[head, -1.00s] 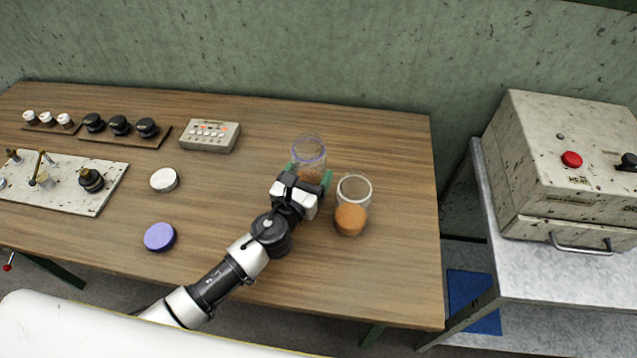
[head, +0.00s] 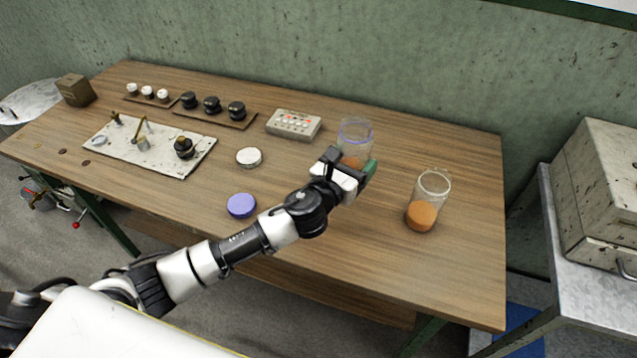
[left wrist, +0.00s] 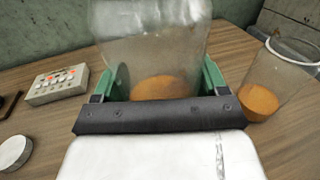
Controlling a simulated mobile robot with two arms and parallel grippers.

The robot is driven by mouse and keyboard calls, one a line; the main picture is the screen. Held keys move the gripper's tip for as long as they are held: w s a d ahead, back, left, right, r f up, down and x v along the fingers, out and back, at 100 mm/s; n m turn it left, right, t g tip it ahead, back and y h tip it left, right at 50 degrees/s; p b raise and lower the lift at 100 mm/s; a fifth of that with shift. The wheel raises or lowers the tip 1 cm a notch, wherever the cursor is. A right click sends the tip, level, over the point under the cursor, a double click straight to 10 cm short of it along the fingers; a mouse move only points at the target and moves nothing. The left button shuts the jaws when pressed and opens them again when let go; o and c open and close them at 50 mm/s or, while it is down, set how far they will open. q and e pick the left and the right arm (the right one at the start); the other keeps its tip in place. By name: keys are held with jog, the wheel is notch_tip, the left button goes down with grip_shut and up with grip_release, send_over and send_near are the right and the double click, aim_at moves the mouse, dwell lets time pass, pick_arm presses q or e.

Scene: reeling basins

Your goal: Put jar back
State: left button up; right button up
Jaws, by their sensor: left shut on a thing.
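My left gripper (head: 362,172) is shut on a clear jar with a purple-tinted rim (head: 354,134) and orange-brown contents. In the left wrist view the green fingers of my left gripper (left wrist: 160,90) sit on either side of this jar (left wrist: 150,50), which is upright. I cannot tell whether its base touches the table. A second clear open jar (head: 432,188), with orange powder, stands on the table to the right, apart from the gripper. It also shows in the left wrist view (left wrist: 278,72). My right gripper is not in view.
A purple lid (head: 241,206) and a white lid (head: 249,157) lie on the wooden table (head: 330,260) left of the gripper. A grey button box (head: 293,124) is behind them. Knob strips and a speckled plate (head: 120,155) fill the left. The table's front right is clear.

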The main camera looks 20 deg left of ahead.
pick_arm(q)
jog(key=a+f, duration=0.1)
jog(key=a, duration=0.1)
jog(key=a+f, duration=0.1)
jog(key=a, duration=0.1)
jog(key=a+f+b, duration=0.1)
jog(key=a, duration=0.1)
jog(key=shift+w+a+f, duration=0.15)
jog(key=shift+w+f, duration=0.1)
jog(key=shift+f, duration=0.15)
jog(key=shift+a+f, duration=0.1)
jog(key=shift+a, duration=0.15)
jog(key=shift+f, duration=0.35)
notch_tip(320, 180, down, 2)
jog(key=shift+f+b, duration=0.25)
jog(key=shift+b, duration=0.6)
jog(key=shift+f, duration=0.4)
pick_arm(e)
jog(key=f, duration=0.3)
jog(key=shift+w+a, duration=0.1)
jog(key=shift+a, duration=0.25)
